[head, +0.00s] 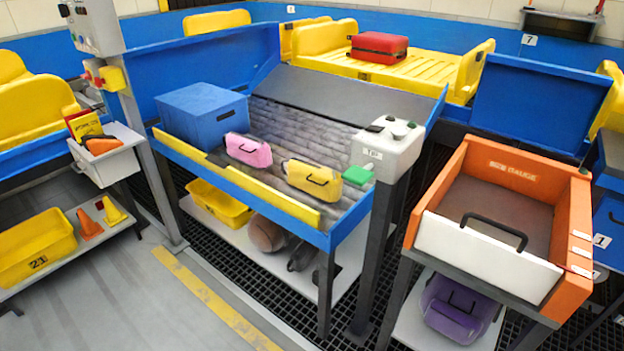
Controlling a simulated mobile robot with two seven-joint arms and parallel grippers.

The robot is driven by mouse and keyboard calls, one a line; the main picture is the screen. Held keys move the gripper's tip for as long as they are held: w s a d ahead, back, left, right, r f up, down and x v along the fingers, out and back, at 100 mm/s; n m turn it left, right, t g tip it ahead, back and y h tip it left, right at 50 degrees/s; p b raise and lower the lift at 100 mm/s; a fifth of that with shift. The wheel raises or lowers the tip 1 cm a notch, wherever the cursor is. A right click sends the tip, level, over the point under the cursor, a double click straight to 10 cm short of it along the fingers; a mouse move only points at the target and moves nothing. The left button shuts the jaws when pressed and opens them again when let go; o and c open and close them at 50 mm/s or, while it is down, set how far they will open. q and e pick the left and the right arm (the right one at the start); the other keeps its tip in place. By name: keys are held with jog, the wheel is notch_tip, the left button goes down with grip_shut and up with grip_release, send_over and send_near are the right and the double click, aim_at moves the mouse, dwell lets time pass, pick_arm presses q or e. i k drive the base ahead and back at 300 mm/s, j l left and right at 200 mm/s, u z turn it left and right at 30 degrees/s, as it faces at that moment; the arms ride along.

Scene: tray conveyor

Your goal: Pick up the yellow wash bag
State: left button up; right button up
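The yellow wash bag (312,179) lies on the grey roller surface of the blue-sided conveyor table, near its front edge. It has a dark handle on its front side. A pink bag (248,150) of similar shape lies to its left, apart from it. Neither of my grippers shows in the head view, and nothing is holding the yellow wash bag.
A blue box (203,115) stands at the table's left end. A yellow-and-blue rail (240,187) runs along the front edge. A grey control box (391,145) on a post stands at the right, with a green block (358,175) beside the yellow bag. An orange size gauge (566,245) stands further right.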

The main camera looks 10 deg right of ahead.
aim_at(325, 185)
jog(key=z, duration=0.5)
jog(key=i+j+z, duration=0.2)
jog(key=j+z, duration=0.25)
jog(key=i+j+z, duration=0.2)
jog(key=j, duration=0.25)
jog(key=i+j+z, duration=0.15)
jog(key=j, duration=0.45)
jog(key=i+j+z, duration=0.1)
jog(key=j, duration=0.5)
jog(key=j+z, duration=0.15)
jog(key=j, duration=0.5)
jog(key=i+j, duration=0.1)
jog(key=j, duration=0.45)
jog(key=i+j, duration=0.1)
jog(key=j, duration=0.45)
jog(key=i+j, duration=0.1)
jog(key=j, duration=0.5)
